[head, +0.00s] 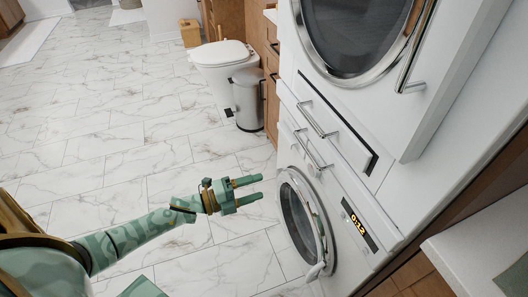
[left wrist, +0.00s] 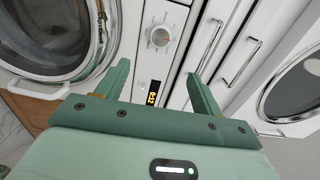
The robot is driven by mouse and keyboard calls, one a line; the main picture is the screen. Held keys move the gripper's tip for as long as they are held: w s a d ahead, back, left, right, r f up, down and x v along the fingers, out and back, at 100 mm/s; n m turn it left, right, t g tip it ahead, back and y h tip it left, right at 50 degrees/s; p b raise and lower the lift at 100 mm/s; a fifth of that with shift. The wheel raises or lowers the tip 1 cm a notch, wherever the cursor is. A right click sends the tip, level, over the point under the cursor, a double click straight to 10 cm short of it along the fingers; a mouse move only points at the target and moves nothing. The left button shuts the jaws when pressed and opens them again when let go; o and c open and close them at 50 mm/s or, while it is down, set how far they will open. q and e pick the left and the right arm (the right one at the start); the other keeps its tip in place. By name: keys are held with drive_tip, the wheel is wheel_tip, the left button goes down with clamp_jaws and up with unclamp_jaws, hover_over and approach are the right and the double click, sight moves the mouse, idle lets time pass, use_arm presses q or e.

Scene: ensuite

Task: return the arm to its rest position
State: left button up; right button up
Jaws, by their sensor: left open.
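My left gripper (head: 248,190) is green, with two parallel fingers set apart and nothing between them. It reaches from the lower left toward the washing machine (head: 342,213) and appears clear of its front. In the left wrist view the open fingers (left wrist: 158,85) frame the machine's control panel, with a silver dial (left wrist: 159,37) and a lit display (left wrist: 153,93). The round door (head: 304,222) of the lower machine stands at the right of the gripper in the head view; I cannot tell whether it is fully closed. My right gripper is not in view.
An upper machine (head: 400,80) is stacked above, with drawer handles (head: 318,118) between the two. A toilet (head: 222,55) and a small bin (head: 248,100) stand farther back. The marble floor (head: 90,140) at left is clear. A white counter (head: 480,245) is at lower right.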

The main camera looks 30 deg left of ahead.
use_arm(q)
drive_tip(key=s+a+f+n+g+y, duration=0.1)
drive_tip(key=s+a+f+n+y, duration=0.1)
drive_tip(key=a+f+n+y, duration=0.75)
drive_tip(key=s+f+n+g+y+p, duration=0.1)
drive_tip(key=s+f+n+g+p, duration=0.4)
drive_tip(key=s+f, duration=0.65)
drive_tip(key=s+d+f+n+g+y, duration=0.1)
drive_tip(key=s+d+f+n+g, duration=0.2)
drive_tip(key=s, duration=0.7)
drive_tip(key=s+f+n+g+y, duration=0.1)
drive_tip(key=s+f+n+g, duration=0.3)
drive_tip(key=s, duration=0.6)
drive_tip(key=s+d+p, duration=0.1)
drive_tip(key=s+d, duration=0.3)
drive_tip(key=s, duration=0.4)
drive_tip(key=s+d+g+h+p, duration=0.1)
drive_tip(key=s+d, duration=0.3)
drive_tip(key=s, duration=0.4)
drive_tip(key=shift+s+d+f, duration=0.2)
drive_tip(key=shift+d, duration=0.2)
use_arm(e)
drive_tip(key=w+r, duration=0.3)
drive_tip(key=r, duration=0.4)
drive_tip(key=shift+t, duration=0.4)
use_arm(q)
drive_tip(key=shift+h, duration=0.25)
